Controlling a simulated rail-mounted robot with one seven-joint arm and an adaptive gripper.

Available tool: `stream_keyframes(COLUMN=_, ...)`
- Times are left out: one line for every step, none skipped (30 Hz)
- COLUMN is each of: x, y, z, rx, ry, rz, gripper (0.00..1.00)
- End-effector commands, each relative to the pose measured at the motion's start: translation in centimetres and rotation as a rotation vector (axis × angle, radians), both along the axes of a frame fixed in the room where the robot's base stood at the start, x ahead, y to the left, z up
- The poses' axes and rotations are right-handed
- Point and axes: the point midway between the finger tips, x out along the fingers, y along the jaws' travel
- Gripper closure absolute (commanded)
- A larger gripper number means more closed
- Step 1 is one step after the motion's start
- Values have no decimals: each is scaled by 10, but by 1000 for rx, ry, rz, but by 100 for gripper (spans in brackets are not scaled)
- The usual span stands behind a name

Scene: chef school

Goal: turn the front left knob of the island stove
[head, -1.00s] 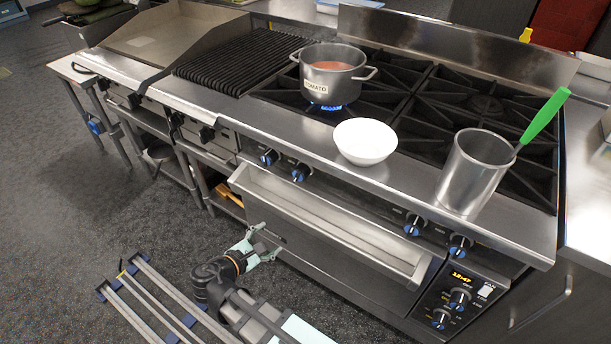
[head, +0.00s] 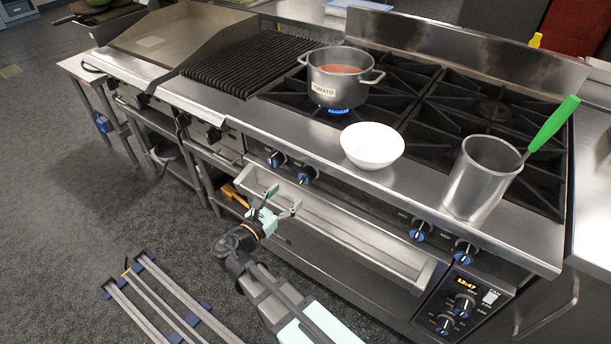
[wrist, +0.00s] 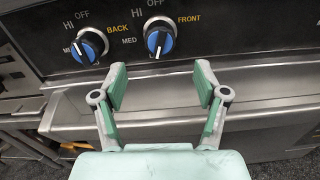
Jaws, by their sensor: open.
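The left pair of blue-faced knobs sits on the stove's front panel. The right knob of this pair, labelled FRONT, is the front left knob (head: 308,174) and shows in the wrist view (wrist: 159,41). The knob labelled BACK (wrist: 87,48) is to its left, also in the head view (head: 276,159). My gripper (head: 284,200) is open and empty, below and in front of the knobs. In the wrist view its fingertips (wrist: 160,76) are apart, with the FRONT knob above the gap between them. No contact with the knob shows.
A steel ledge (head: 395,262) juts out below the knobs. A pot marked TOMATO (head: 338,83) stands over a blue flame. A white bowl (head: 372,145) and a steel container (head: 478,185) with a green-handled utensil (head: 553,124) stand near the stove's front edge.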

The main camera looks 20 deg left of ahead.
Motion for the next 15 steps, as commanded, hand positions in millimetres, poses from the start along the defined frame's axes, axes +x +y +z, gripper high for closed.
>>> stream_keyframes(x=12, y=-3, z=1, rx=0, ry=-1, rz=-3, gripper=27)
stream_keyframes(x=17, y=-5, z=1, rx=0, ry=-1, rz=-3, gripper=27)
stream_keyframes(x=25, y=-7, z=1, rx=0, ry=-1, rz=-3, gripper=27)
stream_keyframes(x=31, y=-9, z=1, rx=0, ry=-1, rz=-3, gripper=27)
stream_keyframes(x=36, y=-11, z=1, rx=0, ry=-1, rz=-3, gripper=27)
stream_keyframes(x=44, y=-13, z=1, rx=0, ry=0, rz=-3, gripper=27)
stream_keyframes(x=49, y=-15, z=0, rx=1, ry=0, rz=-3, gripper=27)
stream_keyframes(x=54, y=-16, z=0, rx=1, ry=0, rz=-3, gripper=27)
stream_keyframes(x=61, y=-18, z=0, rx=1, ry=0, rz=-3, gripper=27)
stream_keyframes(x=65, y=-20, z=0, rx=1, ry=0, rz=-3, gripper=27)
stream_keyframes(x=70, y=-21, z=0, rx=1, ry=0, rz=-2, gripper=27)
stream_keyframes(x=75, y=-23, z=0, rx=1, ry=0, rz=-2, gripper=27)
stream_keyframes(x=78, y=-24, z=0, rx=1, ry=0, rz=-2, gripper=27)
stream_keyframes(x=82, y=-25, z=0, rx=1, ry=0, rz=-1, gripper=27)
stream_keyframes(x=85, y=-26, z=0, rx=1, ry=0, rz=-1, gripper=27)
